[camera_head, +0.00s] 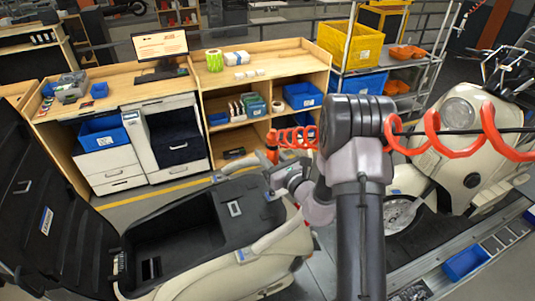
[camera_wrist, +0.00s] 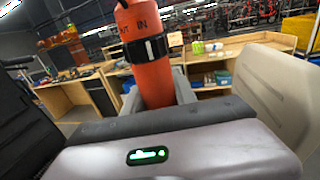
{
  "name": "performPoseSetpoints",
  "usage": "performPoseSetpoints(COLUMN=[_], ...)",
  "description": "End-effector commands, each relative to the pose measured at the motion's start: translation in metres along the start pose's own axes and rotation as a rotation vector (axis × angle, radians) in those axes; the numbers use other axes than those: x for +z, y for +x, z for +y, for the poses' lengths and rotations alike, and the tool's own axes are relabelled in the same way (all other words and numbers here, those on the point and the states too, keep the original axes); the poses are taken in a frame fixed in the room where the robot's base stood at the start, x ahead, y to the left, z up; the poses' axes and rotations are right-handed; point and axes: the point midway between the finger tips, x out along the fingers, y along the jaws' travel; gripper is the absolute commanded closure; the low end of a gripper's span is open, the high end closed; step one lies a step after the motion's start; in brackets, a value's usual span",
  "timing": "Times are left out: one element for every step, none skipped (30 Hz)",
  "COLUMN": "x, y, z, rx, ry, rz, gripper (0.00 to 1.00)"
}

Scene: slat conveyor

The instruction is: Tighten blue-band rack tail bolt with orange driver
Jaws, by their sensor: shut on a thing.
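The orange driver (camera_head: 272,139) stands roughly upright at the end of my arm in the head view. It fills the upper middle of the wrist view as an orange cylinder (camera_wrist: 150,75) with a black band and dark lettering. My gripper (camera_head: 271,160) is shut on it, above the rear of a cream scooter body (camera_head: 200,278). A coiled orange hose (camera_head: 432,135) runs along my arm. I cannot make out a blue-banded rack or its tail bolt. The driver's working tip does not show clearly either.
The scooter's black storage well (camera_head: 165,250) is open, with its black seat (camera_head: 45,210) raised at left. Wooden workbenches (camera_head: 285,58) stand behind. A shelf with a yellow crate (camera_head: 349,44) is at back right. Another scooter (camera_head: 455,170) stands at right, near a blue tray (camera_head: 466,263).

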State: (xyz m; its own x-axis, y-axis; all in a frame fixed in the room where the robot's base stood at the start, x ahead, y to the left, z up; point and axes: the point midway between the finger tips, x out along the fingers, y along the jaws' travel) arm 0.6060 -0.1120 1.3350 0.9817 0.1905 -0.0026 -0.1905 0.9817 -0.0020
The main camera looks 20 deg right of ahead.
Motion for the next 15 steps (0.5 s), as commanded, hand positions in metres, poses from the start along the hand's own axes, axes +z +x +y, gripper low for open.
performPoseSetpoints(x=[0.002, 0.003, 0.004, 0.005, 0.006, 0.007, 0.008, 0.009, 0.010, 0.010, 0.011, 0.011, 0.011, 0.012, 0.013], y=[0.000, 0.000, 0.000, 0.000, 0.000, 0.000, 0.000, 0.000, 0.000, 0.000, 0.000, 0.000, 0.000, 0.000, 0.000], z=[0.000, 0.000, 0.000, 0.000, 0.000, 0.000, 0.000, 0.000, 0.000, 0.000, 0.000, 0.000, 0.000, 0.000, 0.000], rx=[0.000, 0.000, 0.000, 0.000, 0.000, 0.000, 0.000, 0.000, 0.000, 0.000, 0.000, 0.000, 0.000, 0.000, 0.000], ry=[0.000, 0.000, 0.000, 0.000, 0.000, 0.000, 0.000, 0.000, 0.000, 0.000, 0.000, 0.000, 0.000, 0.000, 0.000], rz=[-0.001, -0.001, -0.001, -0.001, -0.001, -0.001, -0.001, -0.001, -0.001, -0.001, -0.001, -0.001, -0.001, -0.001, -0.001], gripper=[1.00, 1.00, 1.00, 1.00, 1.00, 1.00, 1.00, 1.00, 1.00, 1.00, 1.00, 1.00, 1.00, 1.00, 1.00])
